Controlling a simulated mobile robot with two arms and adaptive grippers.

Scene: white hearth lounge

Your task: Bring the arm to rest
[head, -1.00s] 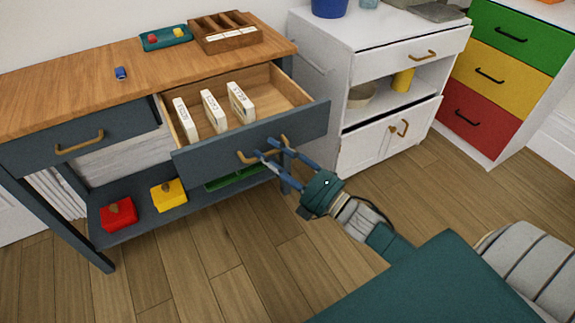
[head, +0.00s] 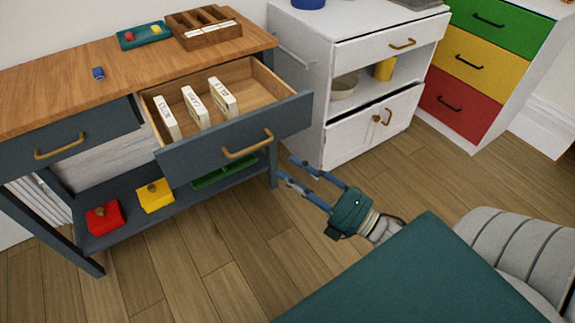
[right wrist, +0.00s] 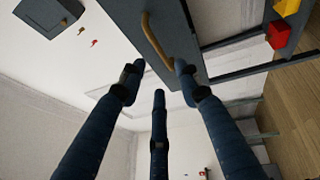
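My right gripper (head: 288,170) is open and empty in the head view. Its blue fingers point toward the open drawer (head: 290,120) of the dark blue console table and are apart from its brass handle (head: 247,145). The handle also shows in the right wrist view (right wrist: 156,42), beyond the spread fingertips (right wrist: 158,75). The drawer stands pulled out, with several white labelled blocks (head: 194,107) upright inside. My left gripper is not in view.
A white cabinet (head: 345,147) stands just right of the drawer, behind my gripper. A green, yellow and red drawer unit (head: 468,72) is farther right. Red (head: 103,219) and yellow (head: 155,197) boxes sit on the console's lower shelf. Wooden floor (head: 235,270) in front is clear.

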